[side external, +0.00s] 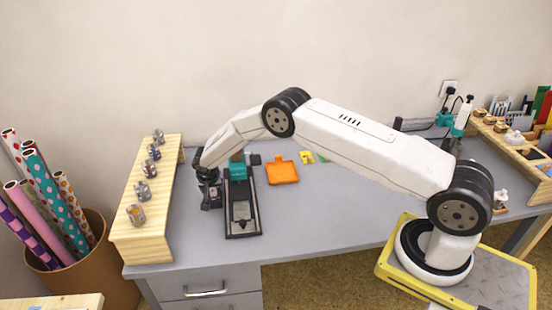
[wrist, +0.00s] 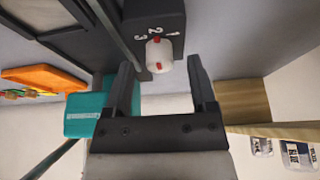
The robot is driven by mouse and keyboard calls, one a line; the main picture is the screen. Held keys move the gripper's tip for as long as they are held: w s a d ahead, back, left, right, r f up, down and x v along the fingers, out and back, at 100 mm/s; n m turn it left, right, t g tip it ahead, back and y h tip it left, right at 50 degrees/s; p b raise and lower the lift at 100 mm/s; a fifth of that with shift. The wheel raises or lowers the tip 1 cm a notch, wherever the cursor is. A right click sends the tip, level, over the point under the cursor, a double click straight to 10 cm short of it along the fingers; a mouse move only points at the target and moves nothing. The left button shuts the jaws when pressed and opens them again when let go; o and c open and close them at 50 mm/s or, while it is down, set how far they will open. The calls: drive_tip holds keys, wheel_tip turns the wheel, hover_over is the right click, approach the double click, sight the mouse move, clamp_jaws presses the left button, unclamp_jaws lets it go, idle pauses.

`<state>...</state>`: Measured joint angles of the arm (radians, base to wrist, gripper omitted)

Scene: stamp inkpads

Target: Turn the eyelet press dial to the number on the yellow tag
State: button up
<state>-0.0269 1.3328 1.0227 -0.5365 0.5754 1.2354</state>
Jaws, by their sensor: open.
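The eyelet press (side external: 241,205), with a teal body and a long dark base, stands on the grey table in the side view. In the wrist view its teal part (wrist: 85,115) is at left and its dark housing (wrist: 160,18) at the top. The white dial (wrist: 163,55) with red marks sits on this housing, small white numerals beside it. My gripper (wrist: 162,64) is open, with its fingertips on either side of the dial; contact is unclear. In the side view my gripper (side external: 208,192) is left of the press. The yellow tag (side external: 307,157) lies near the wall, its number unreadable.
An orange tray (side external: 282,171) lies right of the press. A wooden rack (side external: 150,225) with several metal pieces stands close on the left of my gripper. Patterned rolls fill a bin (side external: 95,265) beyond it. The table's front middle is clear.

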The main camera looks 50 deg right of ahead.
drive_tip(key=shift+w+d+f, duration=0.15)
drive_tip(key=shift+f, duration=0.25)
clamp_jaws()
drive_tip(key=shift+n, duration=0.5)
drive_tip(key=shift+n+t+y, duration=0.4)
drive_tip(key=shift+n+y, duration=0.4)
drive_tip(key=shift+n, duration=0.9)
drive_tip(key=shift+d+n+t+y, duration=0.1)
drive_tip(key=shift+n+t+y, duration=0.35)
drive_tip(key=shift+n, duration=1.45)
drive_tip(key=shift+n+y, duration=0.35)
drive_tip(key=shift+n, duration=0.05)
